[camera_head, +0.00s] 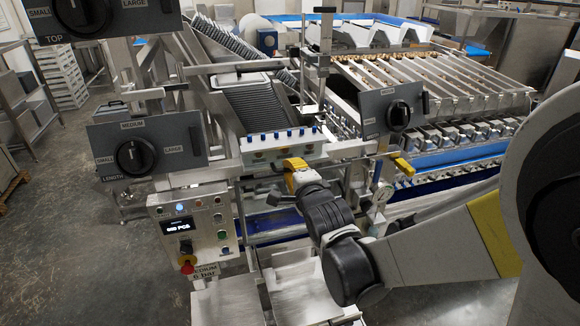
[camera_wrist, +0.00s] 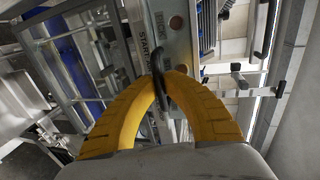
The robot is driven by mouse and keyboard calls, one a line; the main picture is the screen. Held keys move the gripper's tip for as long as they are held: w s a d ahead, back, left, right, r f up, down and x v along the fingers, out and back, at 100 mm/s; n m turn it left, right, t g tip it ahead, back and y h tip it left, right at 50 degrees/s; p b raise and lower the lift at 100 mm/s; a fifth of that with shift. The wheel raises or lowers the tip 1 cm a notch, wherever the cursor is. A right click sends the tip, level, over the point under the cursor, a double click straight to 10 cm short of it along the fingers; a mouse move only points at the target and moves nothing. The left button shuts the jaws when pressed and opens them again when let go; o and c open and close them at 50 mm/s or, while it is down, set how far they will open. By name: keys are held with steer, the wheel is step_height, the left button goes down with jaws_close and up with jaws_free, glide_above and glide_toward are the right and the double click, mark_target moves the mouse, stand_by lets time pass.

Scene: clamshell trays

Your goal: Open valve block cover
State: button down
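The valve block cover (camera_head: 262,158) is a pale panel on the front of the machine, below a row of blue-topped fittings. My gripper (camera_head: 292,166) is at the right part of its front and hides some of it. In the wrist view, my yellow fingers (camera_wrist: 161,82) curve together around a black bar handle (camera_wrist: 158,62). The handle shows between the fingertips, with the pale labelled cover face (camera_wrist: 180,40) behind it. The cover looks closed. The fingertip contact is small and partly hidden.
A control box (camera_head: 190,238) with a red and yellow stop knob stands below left. Black dial panels (camera_head: 150,145) and (camera_head: 393,108) flank the cover. A yellow lever (camera_head: 402,166) and a pressure gauge (camera_head: 376,218) lie right, close to my arm.

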mark_target(293, 152)
steer(key=shift+r, duration=0.15)
step_height(293, 152, up, 9)
steer(key=g+h+p, duration=0.5)
steer(key=g+p, duration=0.5)
steer(key=g, duration=0.8)
steer(key=shift+s, duration=0.4)
steer(key=shift+d+g, duration=0.1)
steer(key=shift+g, duration=0.2)
steer(key=c, duration=1.5)
jaws_free()
